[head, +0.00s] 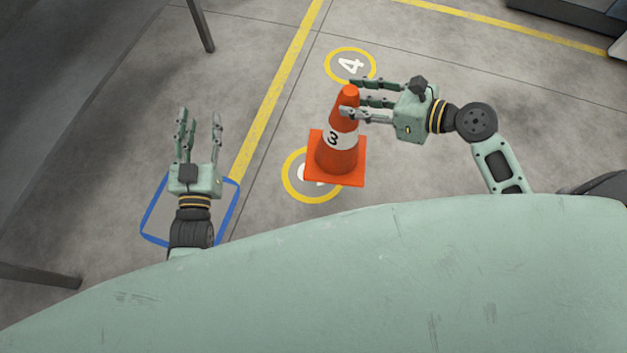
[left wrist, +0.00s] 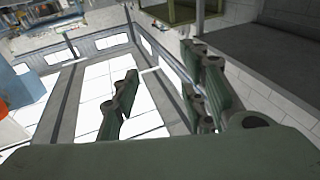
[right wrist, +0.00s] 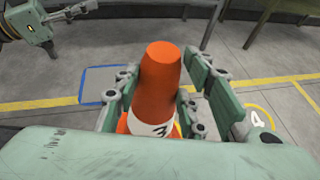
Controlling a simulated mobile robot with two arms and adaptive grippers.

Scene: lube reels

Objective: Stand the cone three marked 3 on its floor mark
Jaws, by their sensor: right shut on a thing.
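The orange cone (head: 338,155) with a white band marked 3 is upright in the head view. My right gripper (head: 362,98) is shut on its upper part from the right. In the right wrist view the cone (right wrist: 160,85) stands between the fingers of my right gripper (right wrist: 160,100). A yellow floor ring (head: 289,184) lies partly behind the cone's base, and its number is mostly hidden. I cannot tell whether the base touches the floor. My left gripper (head: 198,130) is open and empty, left of the cone; its fingers also show apart in the left wrist view (left wrist: 160,100).
A second yellow ring marked 4 (head: 350,65) lies behind the cone. A blue floor outline (head: 153,213) is under my left gripper. A yellow line (head: 270,105) runs between the two grippers. Dark metal legs (head: 202,27) stand at the left.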

